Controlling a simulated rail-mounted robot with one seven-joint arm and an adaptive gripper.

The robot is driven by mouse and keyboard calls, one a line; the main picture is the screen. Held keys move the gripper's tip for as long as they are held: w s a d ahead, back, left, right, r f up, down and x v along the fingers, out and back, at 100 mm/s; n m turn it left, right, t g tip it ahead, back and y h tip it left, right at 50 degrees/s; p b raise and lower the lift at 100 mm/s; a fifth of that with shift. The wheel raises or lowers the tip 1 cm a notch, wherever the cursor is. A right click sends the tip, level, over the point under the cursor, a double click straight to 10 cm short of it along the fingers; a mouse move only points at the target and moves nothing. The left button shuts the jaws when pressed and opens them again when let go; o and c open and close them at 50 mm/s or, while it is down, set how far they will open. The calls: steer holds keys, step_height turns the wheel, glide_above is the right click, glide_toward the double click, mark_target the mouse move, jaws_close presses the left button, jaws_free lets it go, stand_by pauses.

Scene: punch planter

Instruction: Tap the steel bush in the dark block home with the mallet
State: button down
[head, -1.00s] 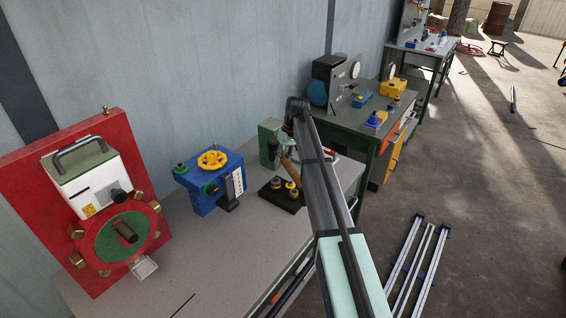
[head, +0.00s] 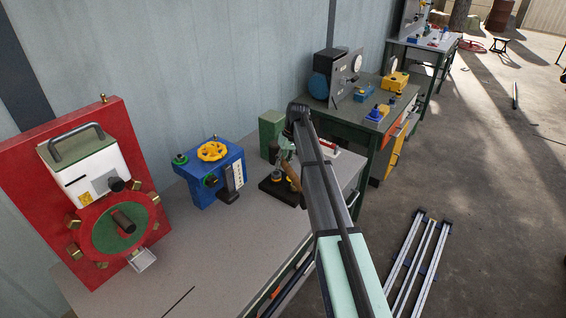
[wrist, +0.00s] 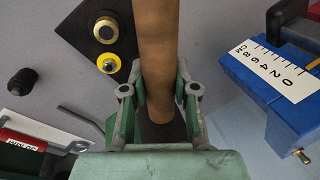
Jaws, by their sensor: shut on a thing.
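My gripper (wrist: 158,98) is shut on the brown handle of the mallet (wrist: 157,45). The handle runs out of the wrist view at the top, and the mallet's striking head cannot be made out there. In the head view the handle (head: 292,172) slants beside my gripper (head: 286,152), in front of the dark block (head: 282,198). In the wrist view the dark block (wrist: 82,28) lies left of the handle and is partly hidden by it. A larger ringed bush (wrist: 106,30) and a smaller yellow-ringed piece (wrist: 109,64) sit on it. How far the bush stands out is unclear.
A blue box with a yellow handwheel (head: 212,168) and a scale stands left of the block. A green block (head: 271,130) stands behind. A red panel (head: 75,135) is at far left. The bench (head: 225,255) is clear in front.

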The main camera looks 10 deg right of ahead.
stand_by(0.3)
steer(key=shift+s+f+b, duration=0.1)
steer(key=shift+f+b, duration=1.15)
steer(key=shift+f, duration=2.3)
steer(key=shift+r+p, duration=1.45)
steer(key=shift+r, duration=1.65)
